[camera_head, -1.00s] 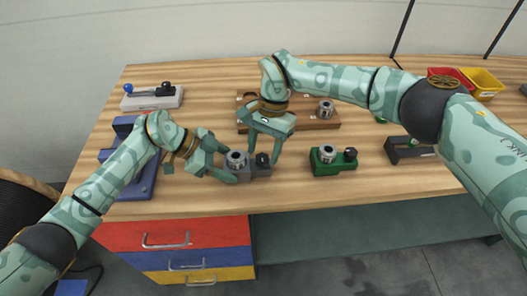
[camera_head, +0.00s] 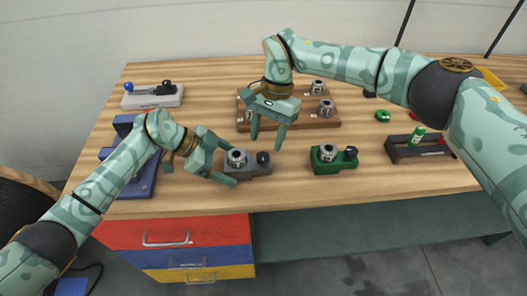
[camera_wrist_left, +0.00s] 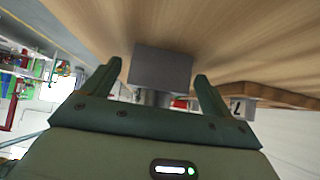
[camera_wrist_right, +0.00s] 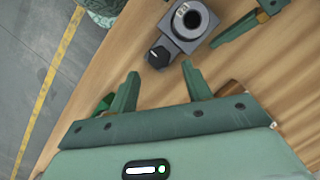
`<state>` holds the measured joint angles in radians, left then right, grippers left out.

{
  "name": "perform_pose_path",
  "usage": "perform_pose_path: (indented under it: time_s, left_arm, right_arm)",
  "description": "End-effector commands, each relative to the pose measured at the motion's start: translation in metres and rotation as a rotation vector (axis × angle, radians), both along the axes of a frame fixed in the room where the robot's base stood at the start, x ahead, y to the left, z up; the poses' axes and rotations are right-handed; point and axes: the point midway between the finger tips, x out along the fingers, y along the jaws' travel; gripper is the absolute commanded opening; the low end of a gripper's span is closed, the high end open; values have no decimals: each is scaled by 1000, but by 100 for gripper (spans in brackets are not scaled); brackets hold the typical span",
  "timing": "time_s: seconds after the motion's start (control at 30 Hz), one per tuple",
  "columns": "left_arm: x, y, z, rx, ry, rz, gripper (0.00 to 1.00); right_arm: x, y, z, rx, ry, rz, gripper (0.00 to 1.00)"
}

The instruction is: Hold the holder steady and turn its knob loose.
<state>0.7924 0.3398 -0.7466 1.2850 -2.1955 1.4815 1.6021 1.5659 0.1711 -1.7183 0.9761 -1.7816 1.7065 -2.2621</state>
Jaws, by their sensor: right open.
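The grey holder (camera_head: 256,170) stands near the table's front edge, with a round metal collet (camera_head: 236,158) on top and a black knob (camera_head: 263,158) on its right side. The holder also shows in the right wrist view (camera_wrist_right: 196,40), with its knob (camera_wrist_right: 159,54) facing my right gripper. My left gripper (camera_head: 228,165) is open at the holder's left end. In the left wrist view the grey block (camera_wrist_left: 162,68) sits ahead of its fingertips, with gaps at both sides. My right gripper (camera_head: 267,142) is open and empty, above and behind the knob, apart from it.
A green holder (camera_head: 325,167) with a black knob stands to the right. A wooden block (camera_head: 318,122) with metal collets lies behind. A dark tray (camera_head: 402,154) with green items is farther right, a blue fixture (camera_head: 140,180) left. A grey base (camera_head: 152,101) stands back left.

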Motion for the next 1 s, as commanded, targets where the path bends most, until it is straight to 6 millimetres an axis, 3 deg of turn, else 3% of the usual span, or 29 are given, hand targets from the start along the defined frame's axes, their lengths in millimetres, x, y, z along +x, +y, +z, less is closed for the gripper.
perform_pose_path:
  time_s: [0.17, 0.6, 1.0]
  left_arm:
    - [0, 2, 2, 0, -1, 0, 85]
    - [1, 51, 48, 1, -1, 1, 85]
    - [1, 54, 52, -1, 1, 1, 85]
  right_arm:
    - [0, 0, 0, 0, 0, 0, 49]
    - [0, 0, 0, 0, 0, 0, 49]
    - [0, 0, 0, 0, 0, 0, 49]
